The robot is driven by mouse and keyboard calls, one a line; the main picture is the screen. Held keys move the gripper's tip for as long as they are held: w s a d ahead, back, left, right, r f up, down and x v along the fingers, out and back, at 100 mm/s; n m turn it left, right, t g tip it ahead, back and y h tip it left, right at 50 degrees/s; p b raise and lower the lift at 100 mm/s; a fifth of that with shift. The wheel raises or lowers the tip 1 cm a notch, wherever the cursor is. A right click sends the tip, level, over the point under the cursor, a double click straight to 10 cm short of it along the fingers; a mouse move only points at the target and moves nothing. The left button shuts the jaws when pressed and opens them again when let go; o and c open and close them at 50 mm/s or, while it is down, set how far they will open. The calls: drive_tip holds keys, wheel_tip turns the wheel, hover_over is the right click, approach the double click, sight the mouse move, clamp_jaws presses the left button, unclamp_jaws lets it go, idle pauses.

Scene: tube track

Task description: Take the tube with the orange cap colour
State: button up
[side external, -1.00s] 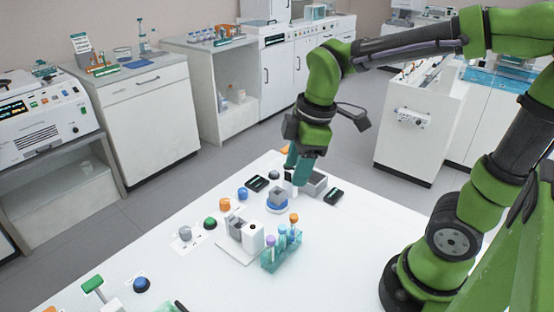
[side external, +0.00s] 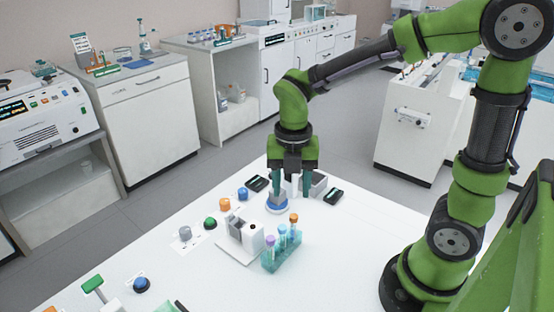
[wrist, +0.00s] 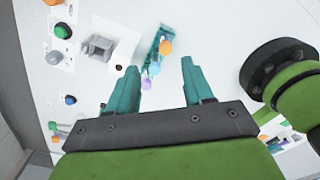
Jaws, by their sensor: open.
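The tube with the orange cap (side external: 293,219) stands at the right end of a teal rack (side external: 270,262), beside a blue-capped tube (side external: 282,229) and a purple-capped tube (side external: 270,241). In the wrist view the orange cap (wrist: 165,48) shows at the far end of the row, between and beyond my fingertips. My gripper (side external: 290,196) is open, pointing down with teal fingers, above the table behind the rack. In the wrist view my gripper (wrist: 159,72) has nothing between its fingers. The lower parts of the tubes are partly hidden by the rack.
A grey-and-white device (side external: 244,235) stands just left of the rack. A grey block on a blue round base (side external: 278,205) is by my fingers. Several coloured knobs, such as a green one (side external: 210,223), line the left side. The table's right front is clear.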

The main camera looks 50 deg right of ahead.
sight(294, 216)
wheel_tip(294, 216, down, 5)
drive_tip(key=shift+f, duration=0.2)
drive_tip(key=shift+s+f, duration=0.2)
drive_tip(key=shift+f, duration=1.2)
drive_tip(key=shift+s+f, duration=0.2)
drive_tip(key=shift+f, duration=1.15)
drive_tip(key=c, duration=0.9)
